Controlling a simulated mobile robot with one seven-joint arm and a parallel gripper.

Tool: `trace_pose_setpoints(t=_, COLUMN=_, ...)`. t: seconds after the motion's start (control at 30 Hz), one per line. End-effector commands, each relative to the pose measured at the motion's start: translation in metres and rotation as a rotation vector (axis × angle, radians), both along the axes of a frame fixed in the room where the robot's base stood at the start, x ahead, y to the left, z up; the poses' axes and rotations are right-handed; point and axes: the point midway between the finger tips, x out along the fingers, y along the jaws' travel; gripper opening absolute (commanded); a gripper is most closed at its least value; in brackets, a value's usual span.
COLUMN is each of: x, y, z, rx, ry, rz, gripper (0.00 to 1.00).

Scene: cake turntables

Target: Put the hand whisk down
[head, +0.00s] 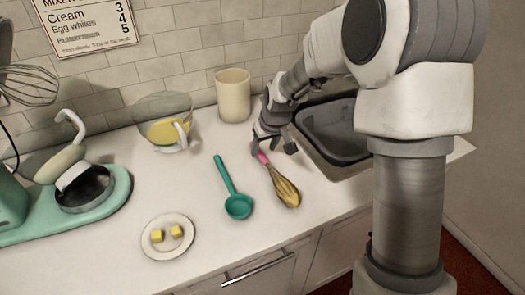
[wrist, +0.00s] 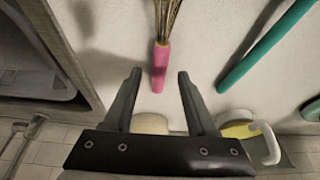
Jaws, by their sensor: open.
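The hand whisk (head: 284,188) has a pink handle and golden wires. It lies on the white counter in the head view, wires toward the front. In the wrist view its pink handle (wrist: 161,66) points back between my fingers, with the handle's end near the fingertips. My gripper (head: 274,152) is at the handle end of the whisk. In the wrist view my gripper (wrist: 160,76) is open, with a gap on both sides of the handle. I cannot tell the exact height of the fingers above the counter.
A teal ladle (head: 238,206) lies left of the whisk. A plate (head: 168,252) with yellow cubes is at the front left. A glass jug (head: 163,112) and a cream canister (head: 233,95) stand at the back. A dark sink (head: 335,130) is right of my gripper. A green mixer (head: 100,205) stands far left.

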Motion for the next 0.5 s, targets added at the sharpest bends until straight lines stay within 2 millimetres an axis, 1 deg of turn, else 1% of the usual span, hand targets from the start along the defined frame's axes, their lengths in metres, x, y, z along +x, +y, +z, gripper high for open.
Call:
trace_pose_setpoints(t=0.03, x=-0.003, y=-0.002, z=0.013, rx=0.001, ry=-0.004, rz=-0.001, gripper=0.57)
trace_pose_setpoints(t=0.2, x=-0.015, y=-0.007, z=0.045, rx=0.000, ry=-0.004, rz=-0.001, gripper=0.57)
trace_pose_setpoints(t=0.33, x=-0.023, y=-0.010, z=0.064, rx=-0.001, ry=-0.004, rz=0.000, gripper=0.57)
trace_pose_setpoints(t=0.5, x=-0.029, y=-0.012, z=0.079, rx=0.000, ry=-0.001, rz=0.001, gripper=0.57)
